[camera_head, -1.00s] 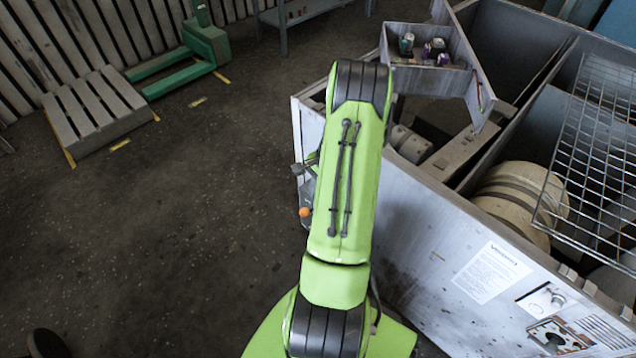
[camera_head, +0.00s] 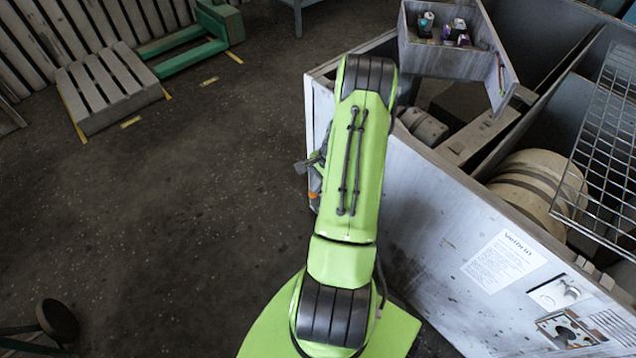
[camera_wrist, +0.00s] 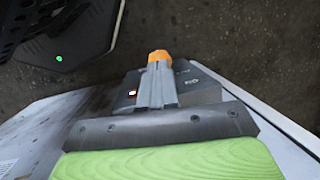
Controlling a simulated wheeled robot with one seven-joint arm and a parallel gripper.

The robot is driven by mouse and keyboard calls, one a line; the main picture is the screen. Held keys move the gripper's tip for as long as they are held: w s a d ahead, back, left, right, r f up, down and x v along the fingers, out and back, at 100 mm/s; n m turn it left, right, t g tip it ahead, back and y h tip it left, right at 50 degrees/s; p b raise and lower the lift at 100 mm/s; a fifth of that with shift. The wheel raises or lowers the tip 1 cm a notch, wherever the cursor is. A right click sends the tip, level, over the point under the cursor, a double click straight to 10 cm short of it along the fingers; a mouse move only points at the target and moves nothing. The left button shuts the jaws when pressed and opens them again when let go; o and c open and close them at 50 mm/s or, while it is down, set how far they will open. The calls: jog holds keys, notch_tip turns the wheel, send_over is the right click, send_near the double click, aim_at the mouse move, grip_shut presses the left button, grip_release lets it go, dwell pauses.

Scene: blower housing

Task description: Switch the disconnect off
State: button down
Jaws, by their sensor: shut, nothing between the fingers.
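My gripper (camera_wrist: 157,72) is shut and empty in the wrist view, its two grey fingers together and pointing away from the camera. An orange handle end (camera_wrist: 158,57) shows right at the fingertips; whether they touch it I cannot tell. Behind the fingers is the disconnect's grey box (camera_wrist: 200,82), with small markings and a small lit spot at its left. The fingers hide its middle. The arm hides most of the disconnect, and the switch position is not clear.
The open blower housing (camera_head: 440,215) fills the right, its wall close beside my arm. A shelf box with small items (camera_head: 440,55) and a wire grid (camera_head: 605,150) are on it. A stool (camera_head: 57,320) stands at lower left. The floor at left is mostly clear.

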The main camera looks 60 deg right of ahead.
jog(key=a+f+h+b, duration=0.2)
jog(key=f+h+b, duration=0.1)
jog(key=f, duration=0.5)
jog(key=a+f+g+h+b, duration=0.1)
jog(key=f+h+b, duration=0.1)
jog(key=f, duration=0.7)
jog(key=shift+w+a+f+n+h+b, duration=0.3)
jog(key=shift+w+a+h+b, duration=0.15)
jog(key=shift+b, duration=0.15)
jog(key=shift+r, duration=0.1)
